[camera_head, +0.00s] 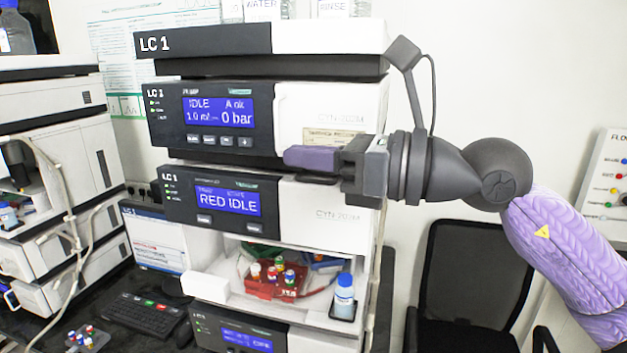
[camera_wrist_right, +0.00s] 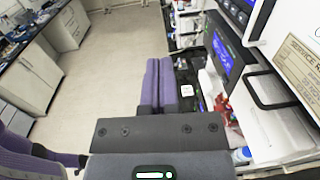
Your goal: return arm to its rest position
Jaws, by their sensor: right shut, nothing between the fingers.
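My right arm comes in from the right in the head view, in a purple sleeve. Its gripper (camera_head: 290,157) points left in front of the LC 1 stack (camera_head: 330,112), at the height between the pump module and the module reading RED IDLE. In the right wrist view the two purple fingers (camera_wrist_right: 160,66) lie side by side, shut with nothing between them. Whether the gripper touches the stack's front cannot be told. My left gripper is not in view.
A keyboard (camera_head: 146,312) and a small vial rack (camera_head: 88,340) are on the bench. A black chair (camera_head: 465,280) stands right. Open floor (camera_wrist_right: 120,60) shows in the wrist view.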

